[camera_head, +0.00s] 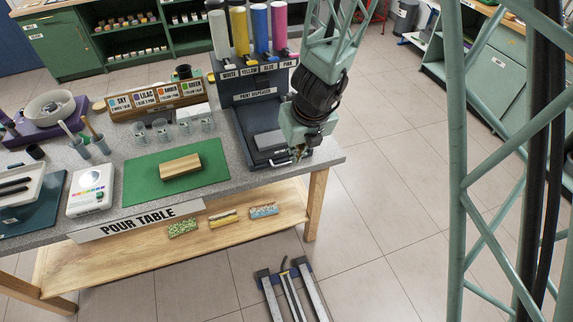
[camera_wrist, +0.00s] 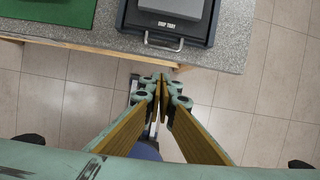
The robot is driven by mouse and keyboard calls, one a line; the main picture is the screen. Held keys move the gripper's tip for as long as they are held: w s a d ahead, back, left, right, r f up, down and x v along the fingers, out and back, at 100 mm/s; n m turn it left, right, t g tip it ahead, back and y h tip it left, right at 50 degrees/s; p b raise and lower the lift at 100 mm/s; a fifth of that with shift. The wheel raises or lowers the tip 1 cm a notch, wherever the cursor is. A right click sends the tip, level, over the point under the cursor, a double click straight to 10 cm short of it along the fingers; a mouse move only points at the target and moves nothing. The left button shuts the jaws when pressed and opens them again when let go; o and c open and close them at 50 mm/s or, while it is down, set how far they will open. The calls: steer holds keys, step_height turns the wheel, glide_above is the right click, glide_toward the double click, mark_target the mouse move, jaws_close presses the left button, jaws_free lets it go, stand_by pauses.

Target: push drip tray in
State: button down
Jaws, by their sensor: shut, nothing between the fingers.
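The drip tray (camera_wrist: 163,24) is a dark flat drawer labelled "DRIP TRAY" with a metal handle (camera_wrist: 163,43) at its front, in the wrist view. In the head view the drip tray (camera_head: 281,160) lies at the foot of the paint dispenser (camera_head: 256,94), partly hidden by my arm. My gripper (camera_wrist: 161,76) is shut and empty, its fingertips together. In the wrist view the fingertips appear in front of the table edge, a little below the handle and apart from it. In the head view my gripper (camera_head: 299,154) is near the tray's front right corner.
A green mat (camera_head: 177,171) with a wooden block (camera_head: 180,166) lies left of the dispenser. Several clear cups (camera_head: 160,129) stand behind the mat. The pour table (camera_head: 225,202) has a lower shelf with small patterned blocks. Open tiled floor (camera_head: 380,210) lies to the right.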

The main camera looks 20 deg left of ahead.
mark_target(287, 163)
steer(key=shift+s+a+f, duration=0.1)
steer(key=shift+s+f, duration=0.05)
steer(key=shift+f, duration=0.4)
steer(key=shift+f, duration=0.15)
steer(key=w+a+f+b, duration=0.4)
steer(key=w+f, duration=0.1)
steer(key=f, duration=0.5)
steer(key=shift+w+b, duration=0.25)
steer(key=shift+b, duration=0.15)
stand_by(1.0)
steer(key=shift+w, duration=0.15)
stand_by(0.4)
